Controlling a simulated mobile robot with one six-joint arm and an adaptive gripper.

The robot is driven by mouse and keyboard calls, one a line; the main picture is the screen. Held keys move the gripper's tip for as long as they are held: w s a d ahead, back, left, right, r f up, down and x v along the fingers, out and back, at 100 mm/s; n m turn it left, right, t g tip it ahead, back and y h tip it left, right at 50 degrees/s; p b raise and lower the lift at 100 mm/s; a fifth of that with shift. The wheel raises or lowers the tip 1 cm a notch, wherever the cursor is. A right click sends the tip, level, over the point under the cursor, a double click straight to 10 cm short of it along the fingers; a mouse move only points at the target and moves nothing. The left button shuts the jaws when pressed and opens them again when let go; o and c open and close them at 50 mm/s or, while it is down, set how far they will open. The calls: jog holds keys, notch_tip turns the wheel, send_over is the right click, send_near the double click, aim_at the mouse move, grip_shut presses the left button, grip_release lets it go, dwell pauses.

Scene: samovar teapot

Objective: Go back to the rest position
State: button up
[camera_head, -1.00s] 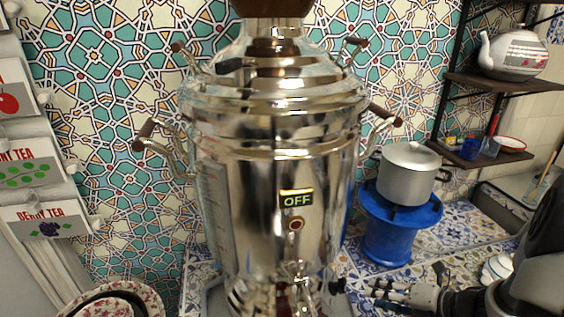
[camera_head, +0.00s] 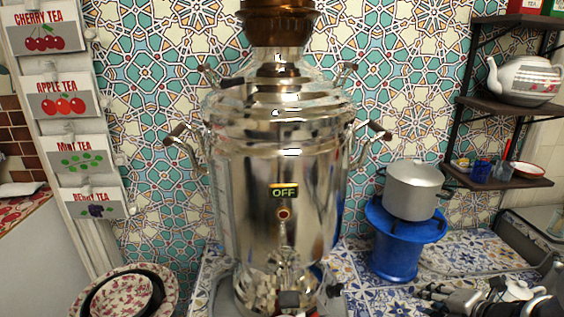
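My gripper (camera_head: 432,297) is at the lower right edge, low over the tiled counter and partly cut off by the frame. It is small and dark here, and I cannot tell whether its fingers are open or shut. Nothing is clearly seen in it. The silver samovar (camera_head: 255,200) stands upright in the middle, left of my gripper and apart from it. Its small display (camera_head: 284,191) reads OFF.
A blue stove (camera_head: 395,255) bears a metal pot (camera_head: 413,190) above my gripper in the picture. A white teapot (camera_head: 525,80) stands on the dark shelf at right. Patterned bowls (camera_head: 125,290) stand at lower left.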

jog(key=s+a+r+m+h, duration=0.1)
jog(key=a+r+m+h, duration=0.15)
jog(key=r+m, duration=0.45)
jog(key=s+a+r+m+h, duration=0.1)
jog(key=r+m+h, duration=0.3)
jog(key=r+m, duration=0.25)
jog(key=s+a+m+g+y, duration=0.5)
jog(key=s+a+m, duration=0.5)
jog(key=s+a, duration=0.9)
jog(key=shift+s+a, duration=0.25)
jog(key=shift+s, duration=0.85)
